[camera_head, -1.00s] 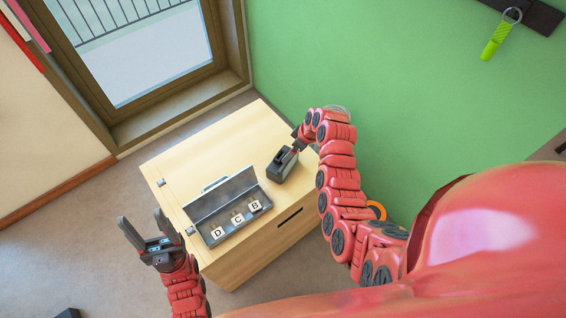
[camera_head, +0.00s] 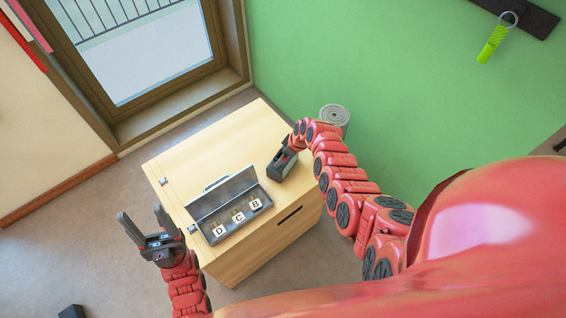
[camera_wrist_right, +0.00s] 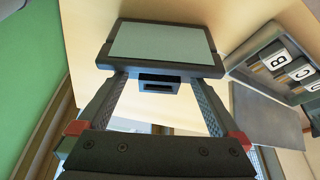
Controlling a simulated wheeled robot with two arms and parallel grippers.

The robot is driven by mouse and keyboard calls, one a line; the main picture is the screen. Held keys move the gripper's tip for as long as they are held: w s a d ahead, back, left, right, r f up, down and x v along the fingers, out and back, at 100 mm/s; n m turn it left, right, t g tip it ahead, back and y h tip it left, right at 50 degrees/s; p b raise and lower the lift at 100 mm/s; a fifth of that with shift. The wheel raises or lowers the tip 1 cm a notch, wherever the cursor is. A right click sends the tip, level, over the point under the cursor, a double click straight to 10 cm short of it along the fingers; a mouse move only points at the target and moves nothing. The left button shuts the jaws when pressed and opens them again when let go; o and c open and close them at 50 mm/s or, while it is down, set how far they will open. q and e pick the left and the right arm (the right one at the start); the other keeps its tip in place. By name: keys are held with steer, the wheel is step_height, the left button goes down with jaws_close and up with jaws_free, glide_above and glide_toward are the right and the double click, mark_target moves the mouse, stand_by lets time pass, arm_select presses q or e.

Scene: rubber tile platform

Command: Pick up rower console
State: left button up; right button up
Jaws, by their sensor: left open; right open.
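The rower console (camera_head: 279,169) is a dark box on the right part of the wooden cabinet top, partly hidden by my right gripper (camera_head: 288,154). In the right wrist view the console (camera_wrist_right: 163,45) shows a pale grey screen in a dark frame, with a dark block below it. My right gripper (camera_wrist_right: 160,80) is open there, with one finger on each side of that block, just below the screen frame. Whether the fingers touch the console cannot be told. My left gripper (camera_head: 145,222) is open and empty, left of the cabinet.
The wooden cabinet (camera_head: 165,160) stands by the green wall. An open grey metal box (camera_head: 196,212) with letter blocks D, C and B lies left of the console. A grey roll (camera_head: 335,116) stands behind my right arm. A lime-handled item (camera_head: 491,45) hangs on the wall.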

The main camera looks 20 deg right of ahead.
jaws_close()
stand_by(0.6)
